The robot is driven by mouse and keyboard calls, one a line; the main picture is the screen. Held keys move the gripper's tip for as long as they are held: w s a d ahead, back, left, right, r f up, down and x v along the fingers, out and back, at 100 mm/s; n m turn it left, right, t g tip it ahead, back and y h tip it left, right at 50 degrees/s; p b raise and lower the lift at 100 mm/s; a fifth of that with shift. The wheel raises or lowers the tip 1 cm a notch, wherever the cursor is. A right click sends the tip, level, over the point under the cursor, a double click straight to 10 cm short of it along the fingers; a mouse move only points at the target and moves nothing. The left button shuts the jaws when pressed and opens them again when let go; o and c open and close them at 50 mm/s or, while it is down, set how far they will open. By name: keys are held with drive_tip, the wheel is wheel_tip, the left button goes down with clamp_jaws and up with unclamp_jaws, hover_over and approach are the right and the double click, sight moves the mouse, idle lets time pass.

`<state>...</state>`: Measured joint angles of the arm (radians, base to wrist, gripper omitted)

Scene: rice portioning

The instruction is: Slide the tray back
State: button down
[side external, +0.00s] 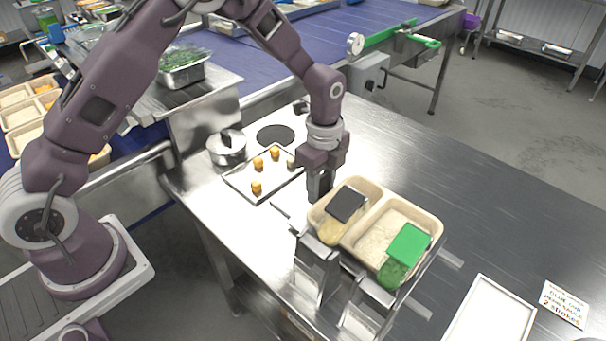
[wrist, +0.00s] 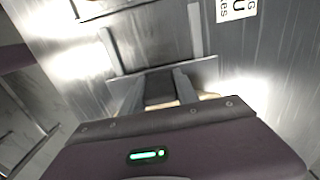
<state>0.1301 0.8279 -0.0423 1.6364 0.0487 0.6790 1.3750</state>
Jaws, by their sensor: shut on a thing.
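The tray (side external: 376,209) is beige with two compartments. It sits in a metal holder on the steel bench in the side external view. Its left compartment holds yellow food under a black flat piece (side external: 348,204), and its right one holds rice with a green flat piece (side external: 409,243) over it. In the wrist view the fingers (wrist: 161,92) straddle something dark, and the gripper body hides most of the tray. The exact contact is hard to see.
Metal rails (side external: 447,258) extend right from the holder, over clear bench. A white-rimmed rectangular tray (side external: 489,312) and a printed sign (side external: 565,304) lie farther right. A sheet with several orange pieces (side external: 240,181) and a steel pot (side external: 227,150) stand left of my gripper.

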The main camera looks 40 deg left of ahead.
drive_tip(key=d, duration=0.5)
drive_tip(key=shift+d+r, duration=0.1)
drive_tip(key=shift+d, duration=0.1)
drive_tip(key=c, duration=0.9)
unclamp_jaws()
wheel_tip(320, 180, up, 7)
